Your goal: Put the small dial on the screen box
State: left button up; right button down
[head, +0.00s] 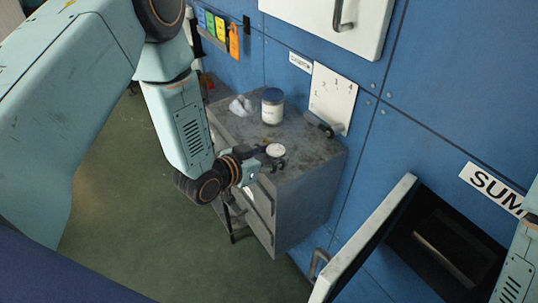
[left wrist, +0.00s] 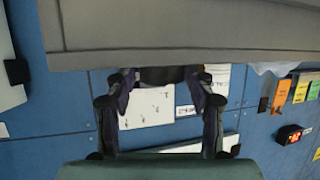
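The small dial (head: 276,150), with a round white face, is at the front edge of the grey cabinet top. My left gripper (head: 268,158) comes in low from the left with its fingers around the dial. In the left wrist view, a dark body, seemingly the dial (left wrist: 162,77), fills the gap between the fingertips (left wrist: 163,84). Whether the dial still touches the cabinet top is unclear. A small dark box with a lit red display (left wrist: 290,133) is on the blue wall in the left wrist view; I cannot tell whether it is the screen box. My right gripper is out of view.
The grey cabinet (head: 309,188) bears a lidded jar (head: 272,108) and crumpled white material (head: 240,105). A white panel numbered 1 to 4 (head: 333,93) is on the blue wall behind. Coloured tags (head: 234,42) hang at the upper left. An open hatch door (head: 362,240) juts out lower right.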

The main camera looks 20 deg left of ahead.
pick_arm(q)
jog(key=shift+o, duration=1)
jog(key=shift+s+a, duration=0.1)
jog(key=shift+s+a+r, duration=0.1)
jog(key=shift+s+r, duration=0.1)
jog(key=shift+r, duration=0.2)
jog(key=p+v, duration=0.1)
jog(key=v, duration=1)
jog(key=shift+s, duration=0.2)
jog(key=s+f+n+g+y, duration=0.2)
jog(key=s+f+g, duration=0.4)
jog(key=s+f, duration=0.4)
jog(key=s+f+n+g+y, duration=0.1)
jog(key=s+f+g, duration=0.2)
jog(key=s, duration=0.5)
jog(key=s+a+f+n+g+y, duration=0.1)
jog(key=s+f+n+g+y, duration=0.1)
jog(key=s+f, duration=0.3)
jog(key=s+g, duration=0.1)
jog(key=s, duration=0.2)
jog(key=shift+a+f, duration=0.25)
jog(key=shift+f, duration=0.15)
